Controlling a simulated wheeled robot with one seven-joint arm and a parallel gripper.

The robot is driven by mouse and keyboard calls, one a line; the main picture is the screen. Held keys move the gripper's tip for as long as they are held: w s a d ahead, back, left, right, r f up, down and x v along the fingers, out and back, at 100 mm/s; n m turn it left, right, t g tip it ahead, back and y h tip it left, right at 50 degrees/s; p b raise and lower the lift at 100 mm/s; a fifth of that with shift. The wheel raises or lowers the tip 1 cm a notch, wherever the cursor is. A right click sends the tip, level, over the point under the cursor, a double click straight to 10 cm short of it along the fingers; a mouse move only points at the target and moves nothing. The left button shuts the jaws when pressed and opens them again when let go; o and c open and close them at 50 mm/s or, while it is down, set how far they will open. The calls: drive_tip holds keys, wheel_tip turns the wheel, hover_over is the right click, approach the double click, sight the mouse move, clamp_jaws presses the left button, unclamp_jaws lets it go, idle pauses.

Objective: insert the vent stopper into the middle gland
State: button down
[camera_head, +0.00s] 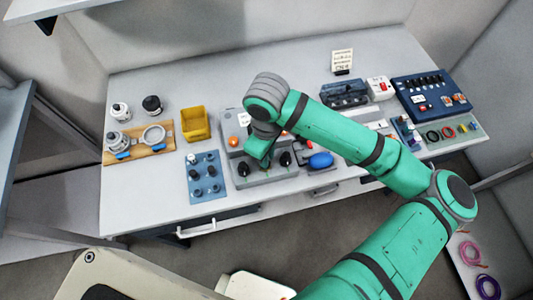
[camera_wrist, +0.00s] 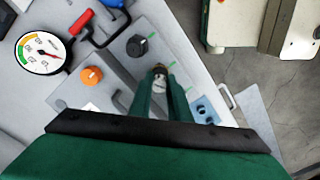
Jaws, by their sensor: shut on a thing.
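My gripper (camera_head: 264,164) is over the middle of the grey panel (camera_head: 268,178) in the head view. In the wrist view its fingers (camera_wrist: 160,82) are shut on a small part with a brass-coloured and dark end, which I take as the vent stopper (camera_wrist: 160,69). The fingers hide most of it. A black gland (camera_head: 243,169) stands to the left of the gripper and another black gland (camera_head: 286,158) to the right; the right one also shows in the wrist view (camera_wrist: 137,45). The middle gland is hidden behind the fingers, so I cannot tell whether the stopper touches it.
An orange knob (camera_head: 233,141) sits on the panel behind the gripper. A blue block with dark parts (camera_head: 207,179) lies to the left. A blue-handled part (camera_head: 321,160) and a red handle (camera_wrist: 80,22) are close on the other side, with a gauge (camera_wrist: 40,52).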

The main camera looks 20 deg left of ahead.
drive_tip(key=shift+f, duration=0.6)
idle(0.6)
drive_tip(key=shift+s+f, duration=0.1)
drive_tip(key=shift+f, duration=0.05)
drive_tip(key=c, duration=1.6)
unclamp_jaws()
drive_tip(key=shift+r, duration=3.5)
